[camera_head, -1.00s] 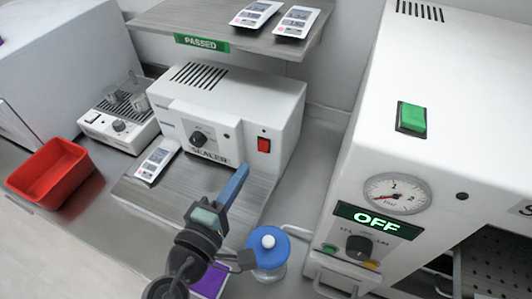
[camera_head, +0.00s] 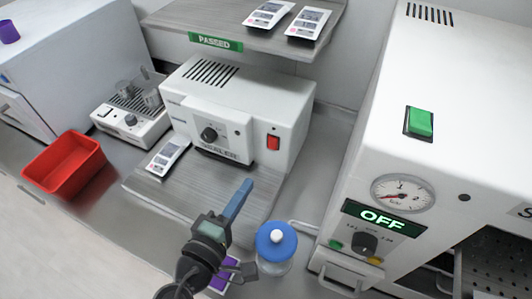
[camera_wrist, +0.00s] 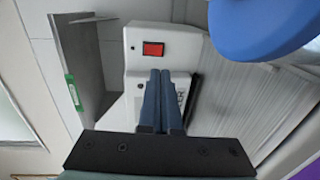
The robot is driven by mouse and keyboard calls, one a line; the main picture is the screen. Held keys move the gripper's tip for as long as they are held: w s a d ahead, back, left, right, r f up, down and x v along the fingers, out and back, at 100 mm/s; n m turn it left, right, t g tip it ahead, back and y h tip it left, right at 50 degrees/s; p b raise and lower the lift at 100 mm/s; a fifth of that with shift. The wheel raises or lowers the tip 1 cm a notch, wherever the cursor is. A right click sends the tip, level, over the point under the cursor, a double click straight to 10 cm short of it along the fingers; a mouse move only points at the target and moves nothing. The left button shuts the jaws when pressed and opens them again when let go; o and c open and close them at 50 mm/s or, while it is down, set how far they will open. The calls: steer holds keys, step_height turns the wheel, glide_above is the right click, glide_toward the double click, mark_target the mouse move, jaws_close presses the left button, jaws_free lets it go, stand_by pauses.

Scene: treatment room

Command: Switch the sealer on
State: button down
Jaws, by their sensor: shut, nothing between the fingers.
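The sealer (camera_head: 230,100) is a white box with vents on top, a black dial and a label on its front. Its red rocker switch (camera_head: 273,142) is at the right of the front face; it also shows in the wrist view (camera_wrist: 153,49). I cannot tell which way the rocker is tipped. My gripper (camera_head: 245,184) is shut and empty, its blue fingers in front of and below the sealer's right part. In the wrist view the fingertips (camera_wrist: 160,74) lie just below the switch, apart from it as far as I can tell, covering part of the sealer's front.
A blue-lidded jar (camera_head: 276,245) stands right of my gripper, near a purple pouch (camera_head: 222,277). A steriliser reading OFF (camera_head: 385,218) stands at right. A shelf (camera_head: 190,25) with pouches overhangs behind the sealer. A red bin (camera_head: 65,165) is at left.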

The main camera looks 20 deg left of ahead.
mark_target(272, 149)
steer(key=w, duration=0.3)
steer(key=w+p, duration=0.1)
steer(key=w, duration=0.3)
steer(key=w+f, duration=0.1)
steer(key=w, duration=0.2)
steer(key=shift+w+d+f+p, duration=0.1)
steer(key=shift+w+d+p, duration=0.1)
steer(key=shift+p, duration=0.15)
steer(key=shift+f+b, duration=0.2)
steer(key=shift+b, duration=0.15)
steer(key=shift+w+f+b, duration=0.2)
steer(key=shift+f+b, duration=0.05)
steer(key=shift+b, duration=0.75)
step_height(272, 149, up, 11)
steer(key=p, duration=0.3)
steer(key=shift+f, duration=0.15)
steer(key=shift+s, duration=0.1)
